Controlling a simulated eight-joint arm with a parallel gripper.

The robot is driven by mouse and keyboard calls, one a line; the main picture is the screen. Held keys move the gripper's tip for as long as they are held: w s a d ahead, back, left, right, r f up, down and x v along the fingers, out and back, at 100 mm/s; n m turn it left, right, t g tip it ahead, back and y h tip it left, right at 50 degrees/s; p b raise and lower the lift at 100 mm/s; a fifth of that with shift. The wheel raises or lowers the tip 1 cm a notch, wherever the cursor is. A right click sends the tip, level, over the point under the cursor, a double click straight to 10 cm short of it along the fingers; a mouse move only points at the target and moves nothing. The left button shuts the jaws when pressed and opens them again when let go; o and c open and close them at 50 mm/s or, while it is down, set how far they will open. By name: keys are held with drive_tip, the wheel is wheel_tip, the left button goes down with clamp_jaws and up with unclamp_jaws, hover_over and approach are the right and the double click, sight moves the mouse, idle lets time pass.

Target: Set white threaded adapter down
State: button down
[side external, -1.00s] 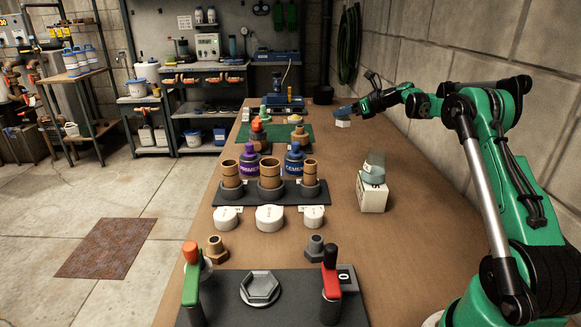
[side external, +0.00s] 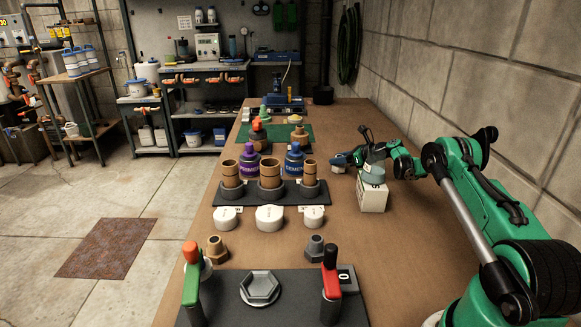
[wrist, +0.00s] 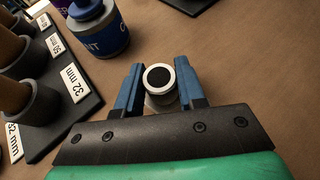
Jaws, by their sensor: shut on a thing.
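My gripper (wrist: 159,85) is shut on the white threaded adapter (wrist: 158,67). In the wrist view the adapter's round white rim and dark opening face the camera, between the two blue fingers. In the side external view my gripper (side external: 340,159) is low over the right side of the brown bench (side external: 350,232). A white piece, the adapter (side external: 338,170), shows just under the fingers. I cannot tell whether it touches the bench top.
A white box (side external: 372,196) with a grey-green item (side external: 374,173) on top stands just in front of my gripper. The blue cement can (side external: 294,160) and the black rack of brown pipes (side external: 270,192) stand to the left.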

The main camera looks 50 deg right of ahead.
drive_tip(key=c, duration=0.5)
unclamp_jaws()
drive_tip(key=v, duration=1)
drive_tip(key=shift+s+r, duration=0.15)
drive_tip(key=shift+s, duration=0.2)
drive_tip(key=shift+o, duration=0.4)
drive_tip(key=shift+s+d+r, duration=0.15)
drive_tip(key=shift+s+r, duration=0.15)
drive_tip(key=shift+s, duration=0.3)
